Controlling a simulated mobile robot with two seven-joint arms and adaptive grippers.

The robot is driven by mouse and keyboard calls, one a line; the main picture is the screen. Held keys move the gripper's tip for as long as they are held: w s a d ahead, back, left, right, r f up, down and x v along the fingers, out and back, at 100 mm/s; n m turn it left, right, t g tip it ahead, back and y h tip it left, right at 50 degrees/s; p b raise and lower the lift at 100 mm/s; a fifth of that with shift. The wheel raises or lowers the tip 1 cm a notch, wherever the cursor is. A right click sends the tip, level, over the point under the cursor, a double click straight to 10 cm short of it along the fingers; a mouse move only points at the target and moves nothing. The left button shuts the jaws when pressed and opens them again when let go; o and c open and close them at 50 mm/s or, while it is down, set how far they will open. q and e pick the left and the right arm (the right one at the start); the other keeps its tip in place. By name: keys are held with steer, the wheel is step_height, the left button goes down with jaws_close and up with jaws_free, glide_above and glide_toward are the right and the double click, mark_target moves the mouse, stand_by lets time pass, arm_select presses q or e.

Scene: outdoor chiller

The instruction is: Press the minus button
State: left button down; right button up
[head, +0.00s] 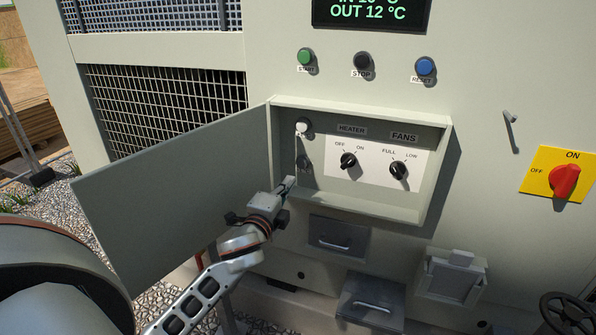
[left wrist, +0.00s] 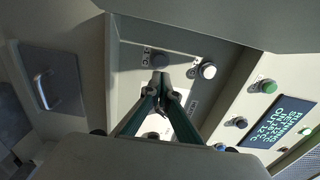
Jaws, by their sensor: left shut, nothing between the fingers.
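An open control box holds a white round button (head: 303,127) at its upper left and a dark round button (head: 304,162) below it. The left wrist view shows the white button (left wrist: 207,70) and the dark button (left wrist: 158,60). My left gripper (head: 288,183) is at the box's lower left edge, shut and empty. In the left wrist view its fingertips (left wrist: 164,84) appear just short of the dark button; contact cannot be made out. My right gripper is not in view.
The box door (head: 180,195) stands open to the left, beside my left arm. Inside the box are a heater knob (head: 348,161) and a fans knob (head: 398,170). Green, black and blue buttons sit above. A drawer-like panel (head: 337,238) is below, and a red switch (head: 564,181) is far right.

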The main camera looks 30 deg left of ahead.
mark_target(302, 165)
arm_select(q)
steer(key=x, duration=0.6)
steer(key=shift+w+a, duration=0.15)
steer(key=shift+w, duration=0.2)
steer(key=shift+w+a, duration=0.1)
steer(key=shift+w, duration=0.3)
